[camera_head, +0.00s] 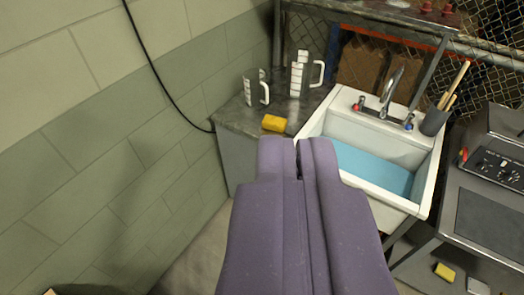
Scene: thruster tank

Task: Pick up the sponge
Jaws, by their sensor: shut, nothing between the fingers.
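A yellow sponge (274,123) lies on the grey counter (236,118), near its front edge and left of the sink. A second small yellow block (444,271), which also looks like a sponge, lies low at the bottom right. My purple gripper (298,147) points forward from the bottom of the view. Its two fingers are together with nothing between them. The fingertips appear just below the sponge on the counter in the picture, with a gap in between. How far apart they are in depth I cannot tell.
Two measuring jugs (301,75) (256,88) stand behind the sponge. A white sink (427,180) with blue water and a tap (391,90) is to the right. A dark cup with wooden handles (433,121) stands at its corner. A block wall (130,130) bounds the left.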

